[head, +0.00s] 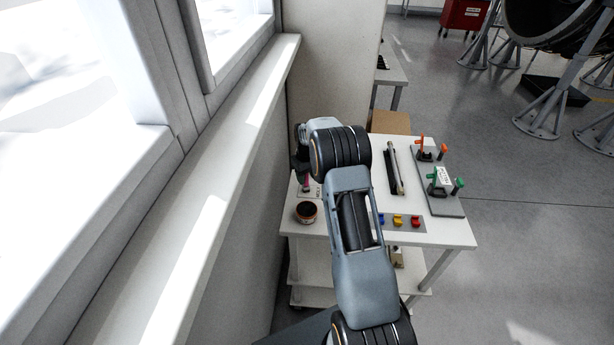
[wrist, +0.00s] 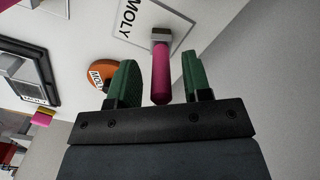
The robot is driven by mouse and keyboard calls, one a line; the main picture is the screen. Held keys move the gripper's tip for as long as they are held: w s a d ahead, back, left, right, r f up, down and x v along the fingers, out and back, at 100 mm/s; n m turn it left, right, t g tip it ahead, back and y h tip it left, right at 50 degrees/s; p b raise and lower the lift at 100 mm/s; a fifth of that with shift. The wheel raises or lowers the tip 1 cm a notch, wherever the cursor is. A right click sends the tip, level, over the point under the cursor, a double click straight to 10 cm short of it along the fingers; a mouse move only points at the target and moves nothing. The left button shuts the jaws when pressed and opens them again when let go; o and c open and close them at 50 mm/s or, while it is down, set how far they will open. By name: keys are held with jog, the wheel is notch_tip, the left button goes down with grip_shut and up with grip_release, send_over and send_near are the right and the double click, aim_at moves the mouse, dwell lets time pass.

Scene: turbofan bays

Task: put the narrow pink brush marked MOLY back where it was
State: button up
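The narrow pink brush (wrist: 161,75) has a pink handle and a pale ferrule. Its ferrule end is at a white, grey-outlined patch (wrist: 134,38) lettered MOLY, and its handle points toward my gripper (wrist: 162,64). The brush also shows in the head view (head: 306,182), where it looks upright at the cart's left end. My green fingers are open, one on each side of the handle, with a visible gap on both sides. In the head view my arm partly hides the gripper. The bristles are hard to make out.
The white cart top (head: 440,232) holds a dark tray with a long tool (head: 394,172), coloured pieces and a grey fixture board (head: 450,205). A wall and window ledge border the left.

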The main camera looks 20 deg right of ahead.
notch_tip(320, 180, up, 12)
jog(key=shift+f+b, duration=0.15)
jog(key=shift+b, duration=0.95)
jog(key=s+a+r+t, duration=0.1)
jog(key=s+a+r, duration=0.2)
jog(key=s, duration=0.3)
jog(key=s+a+r+m+t, duration=0.1)
jog(key=s+a+r, duration=0.25)
jog(key=s, duration=0.25)
jog(key=s+a+r+t, duration=0.1)
jog(key=s+a+r, duration=0.25)
jog(key=s, duration=0.25)
jog(key=s+a+f+t, duration=0.1)
jog(key=s+a+f, duration=0.1)
jog(key=s, duration=0.9)
jog(key=shift+s+a+f+m, duration=0.15)
jog(key=shift+s+f+m, duration=0.2)
jog(key=shift+f, duration=0.35)
